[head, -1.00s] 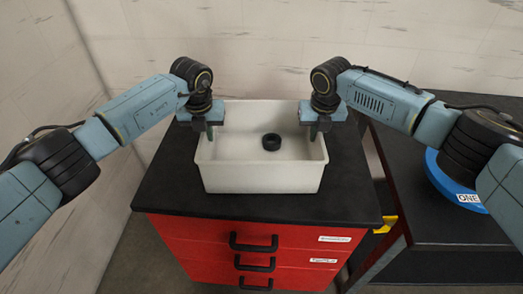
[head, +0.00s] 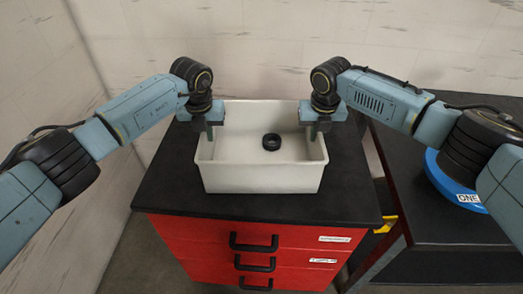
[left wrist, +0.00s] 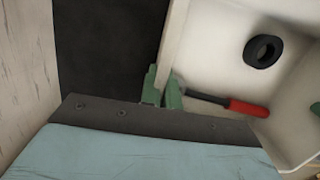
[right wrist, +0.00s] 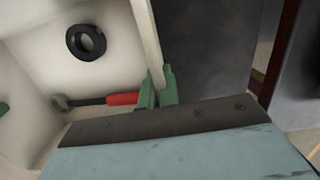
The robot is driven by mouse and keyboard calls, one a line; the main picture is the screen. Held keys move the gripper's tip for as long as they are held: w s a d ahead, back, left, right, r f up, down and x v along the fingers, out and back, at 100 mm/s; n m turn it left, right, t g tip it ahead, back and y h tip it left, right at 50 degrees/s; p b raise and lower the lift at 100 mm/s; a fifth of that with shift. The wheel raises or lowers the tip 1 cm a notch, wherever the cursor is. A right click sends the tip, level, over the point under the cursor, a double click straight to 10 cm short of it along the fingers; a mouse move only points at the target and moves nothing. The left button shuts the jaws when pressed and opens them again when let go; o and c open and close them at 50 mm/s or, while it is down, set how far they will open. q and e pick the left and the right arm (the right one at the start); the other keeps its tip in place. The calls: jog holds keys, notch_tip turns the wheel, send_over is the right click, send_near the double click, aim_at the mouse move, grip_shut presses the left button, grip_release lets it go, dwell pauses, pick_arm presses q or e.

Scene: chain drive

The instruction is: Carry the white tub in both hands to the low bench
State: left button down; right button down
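The white tub (head: 262,178) sits upright on the black top of a red drawer cabinet. A black ring (head: 271,142) and a red-handled wrench (right wrist: 122,98) lie inside it; the tub's front wall hides the wrench in the head view. My left gripper (head: 209,132) is shut on the tub's left wall; its green fingers (left wrist: 162,92) straddle the wall. My right gripper (head: 313,131) is shut on the right wall, with its fingers (right wrist: 158,92) on either side. The low black bench (head: 450,228) stands at the right, lower than the cabinet top.
The red cabinet (head: 205,232) has black handles and white labels. A blue round thing (head: 440,178) with a white label lies on the bench, partly hidden by my right arm. Walls stand close behind and at the left. The bench's front part is clear.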

pick_arm(q)
jog(key=shift+w+r, duration=0.15)
pick_arm(e)
jog(key=shift+w+r, duration=0.15)
pick_arm(q)
jog(key=shift+r, duration=0.1)
pick_arm(e)
jog(key=shift+r, duration=0.1)
